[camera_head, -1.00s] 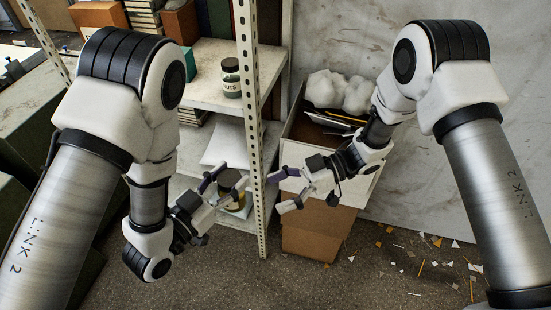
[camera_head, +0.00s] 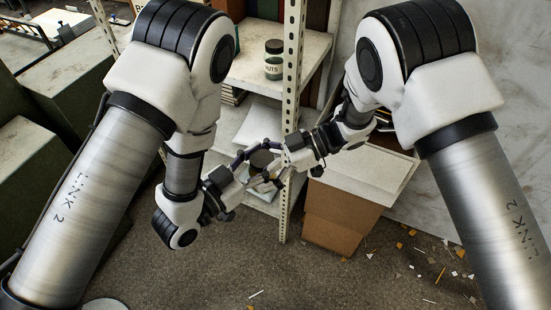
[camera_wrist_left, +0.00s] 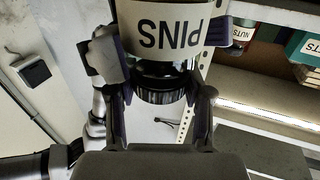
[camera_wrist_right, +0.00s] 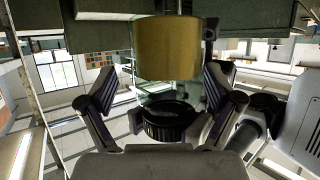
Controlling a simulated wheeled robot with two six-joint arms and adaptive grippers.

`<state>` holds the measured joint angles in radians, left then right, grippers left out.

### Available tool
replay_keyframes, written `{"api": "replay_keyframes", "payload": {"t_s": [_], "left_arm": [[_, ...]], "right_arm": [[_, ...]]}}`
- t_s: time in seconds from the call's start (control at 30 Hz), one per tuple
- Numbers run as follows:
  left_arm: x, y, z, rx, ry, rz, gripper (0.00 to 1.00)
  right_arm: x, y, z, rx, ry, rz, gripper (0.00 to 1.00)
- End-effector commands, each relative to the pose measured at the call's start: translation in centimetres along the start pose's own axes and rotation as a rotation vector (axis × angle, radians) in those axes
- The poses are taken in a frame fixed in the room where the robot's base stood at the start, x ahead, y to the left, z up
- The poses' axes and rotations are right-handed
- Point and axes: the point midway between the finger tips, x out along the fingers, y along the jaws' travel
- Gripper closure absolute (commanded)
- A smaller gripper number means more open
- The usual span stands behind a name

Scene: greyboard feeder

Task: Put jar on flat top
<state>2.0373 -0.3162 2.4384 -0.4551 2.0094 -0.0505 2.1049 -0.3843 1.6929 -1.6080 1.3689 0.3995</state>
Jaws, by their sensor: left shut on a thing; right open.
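A glass jar with a black lid and a label reading PINS (camera_wrist_left: 170,25) fills the top of the left wrist view. My left gripper (camera_head: 254,166) is shut on it, with a finger on each side. In the head view the jar (camera_head: 263,160) is partly hidden by the fingers, in front of the lower shelves. My right gripper (camera_head: 280,168) is open close to the jar from the right. In the right wrist view the jar's yellowish label (camera_wrist_right: 166,45) and black lid (camera_wrist_right: 168,120) show between the spread fingers. I cannot tell which surface is the flat top.
A NUTS jar (camera_head: 273,62) stands on the upper shelf (camera_head: 300,60). A perforated metal post (camera_head: 291,100) rises just behind the grippers. A brown carton with a pale top (camera_head: 365,170) stands to the right. Scraps litter the floor at the right.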

Motion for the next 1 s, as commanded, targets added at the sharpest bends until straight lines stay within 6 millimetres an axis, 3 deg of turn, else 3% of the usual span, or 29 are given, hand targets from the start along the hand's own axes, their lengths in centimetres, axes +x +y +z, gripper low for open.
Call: {"api": "replay_keyframes", "payload": {"t_s": [0.23,0.43,0.47,0.53,0.57,0.63,0.67,1.0], "left_arm": [[0.01,0.00,-0.05,0.000,0.001,0.000,0.99],[0.01,0.03,-0.04,-0.001,0.001,0.001,0.99],[0.00,0.05,-0.03,-0.001,0.001,0.002,0.99],[-0.02,0.11,-0.02,-0.002,0.000,0.004,0.99],[-0.02,0.13,-0.02,-0.002,0.000,0.005,0.46],[-0.04,0.17,0.00,-0.003,-0.001,0.006,0.21],[-0.04,0.17,0.02,-0.003,-0.002,0.006,0.20],[-0.23,-0.14,-0.23,0.043,0.002,0.005,0.20]], "right_arm": [[0.14,0.00,0.00,0.000,0.000,0.000,0.09],[0.12,0.06,-0.01,0.000,0.000,0.002,0.80],[0.11,0.09,-0.02,0.000,0.000,0.003,0.88],[0.10,0.15,-0.04,-0.001,0.000,0.004,0.89],[0.07,0.19,-0.09,-0.002,0.001,0.005,0.89],[0.06,0.21,-0.12,-0.002,0.001,0.006,0.89],[0.06,0.21,-0.12,-0.002,0.001,0.005,0.96],[0.03,0.14,-0.15,-0.002,0.002,0.003,0.97]]}}
